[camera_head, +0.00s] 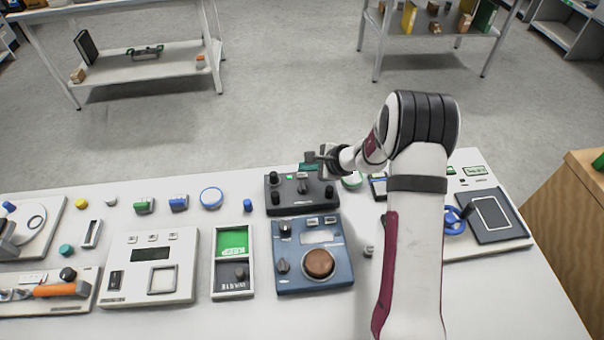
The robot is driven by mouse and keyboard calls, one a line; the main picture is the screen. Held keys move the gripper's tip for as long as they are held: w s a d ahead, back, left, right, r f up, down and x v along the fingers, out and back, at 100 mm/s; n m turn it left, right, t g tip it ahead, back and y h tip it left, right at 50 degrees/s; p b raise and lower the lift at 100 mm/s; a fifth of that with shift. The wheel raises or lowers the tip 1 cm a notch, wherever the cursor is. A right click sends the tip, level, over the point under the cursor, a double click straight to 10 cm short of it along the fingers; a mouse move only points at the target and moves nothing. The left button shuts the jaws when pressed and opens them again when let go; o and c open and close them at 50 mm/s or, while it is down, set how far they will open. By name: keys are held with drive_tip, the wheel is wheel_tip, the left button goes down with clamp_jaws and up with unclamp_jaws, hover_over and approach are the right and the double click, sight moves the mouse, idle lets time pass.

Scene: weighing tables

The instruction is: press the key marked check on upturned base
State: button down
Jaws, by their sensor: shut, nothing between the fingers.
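My gripper (314,158) is shut and empty. It hangs just above the back edge of a black control box (300,207) with several dark knobs and small pale labels. I cannot tell whether it touches anything there. A teal-green piece shows beside the fingertips, and the fingers partly hide it. A blue box (285,288) with a large brown round button (319,263) stands in front of the black box. No key marked check can be read at this size, and I cannot tell which thing is the upturned base.
A white device (118,298) with a dark display and a green-and-white tray (216,290) stand to the left. Several small coloured parts line the table's back. My arm hides part of the right side, where a panel with a blue handwheel (454,221) stands.

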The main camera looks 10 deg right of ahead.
sight(306, 176)
drive_tip(key=shift+r, duration=2.5)
drive_tip(key=s+a+r+n+g+y, duration=0.1)
drive_tip(key=s+a+r+n, duration=0.2)
drive_tip(key=s+r, duration=0.25)
drive_tip(key=s+a+r+n+g, duration=0.2)
drive_tip(key=s+a+r+n, duration=0.1)
drive_tip(key=s+r, duration=0.25)
drive_tip(key=s+d+n+g+h, duration=0.2)
drive_tip(key=s+n, duration=0.1)
drive_tip(key=s, duration=1.1)
drive_tip(key=s+d+n+g+h, duration=0.2)
drive_tip(key=s+n+h, duration=0.1)
drive_tip(key=s, duration=1.1)
drive_tip(key=shift+s+r+n, duration=0.25)
drive_tip(key=shift+r+n, duration=0.2)
drive_tip(key=shift+n, duration=0.05)
drive_tip(key=shift+d, duration=0.1)
